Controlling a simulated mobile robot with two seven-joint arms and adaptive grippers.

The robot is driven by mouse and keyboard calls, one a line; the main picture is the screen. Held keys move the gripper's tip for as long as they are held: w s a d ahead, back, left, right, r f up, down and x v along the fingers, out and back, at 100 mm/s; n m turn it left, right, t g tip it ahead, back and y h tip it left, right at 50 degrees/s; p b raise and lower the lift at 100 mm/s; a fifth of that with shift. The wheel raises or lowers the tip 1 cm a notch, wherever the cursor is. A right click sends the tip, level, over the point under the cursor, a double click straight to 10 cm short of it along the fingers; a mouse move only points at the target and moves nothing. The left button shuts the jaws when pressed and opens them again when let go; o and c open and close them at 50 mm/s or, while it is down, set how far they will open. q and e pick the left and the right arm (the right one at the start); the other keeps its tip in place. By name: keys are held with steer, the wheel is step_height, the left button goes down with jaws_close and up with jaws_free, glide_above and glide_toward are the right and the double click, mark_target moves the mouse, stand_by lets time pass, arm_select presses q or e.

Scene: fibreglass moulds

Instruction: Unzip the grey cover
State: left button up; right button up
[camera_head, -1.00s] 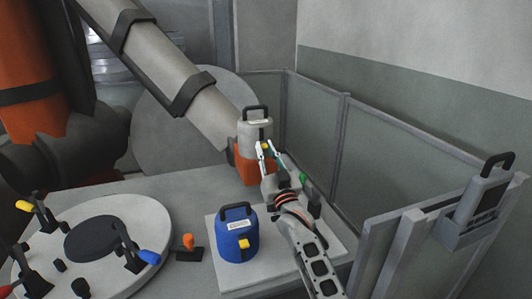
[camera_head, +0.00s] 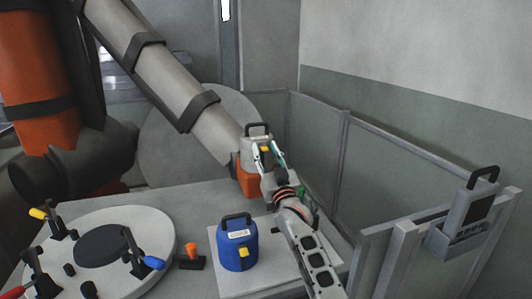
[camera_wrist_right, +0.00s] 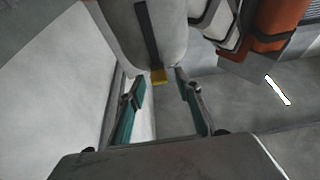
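The grey cover (camera_head: 247,158) stands at the far end of the table, with a black handle on top. Its yellow zip tab (camera_head: 265,149) is on the side facing me. In the right wrist view the tab (camera_wrist_right: 158,76) sits at the end of a dark zip strip (camera_wrist_right: 148,35). My right gripper (camera_head: 267,150) reaches to the cover. In the wrist view its fingers (camera_wrist_right: 163,90) are spread, with the tab between and slightly beyond the tips, and gaps on both sides. My left gripper is in neither view.
A blue cover (camera_head: 236,255) stands on a pale board left of my right forearm. A round mould (camera_head: 157,230) with clamps lies at front left. A large grey and orange arm (camera_head: 165,75) hangs close behind the grey cover. Grey panels (camera_head: 385,160) line the right.

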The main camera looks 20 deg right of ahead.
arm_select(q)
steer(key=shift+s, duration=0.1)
arm_select(e)
steer(key=shift+f, duration=0.1)
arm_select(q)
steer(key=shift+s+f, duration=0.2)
arm_select(e)
steer(key=v, duration=1.2)
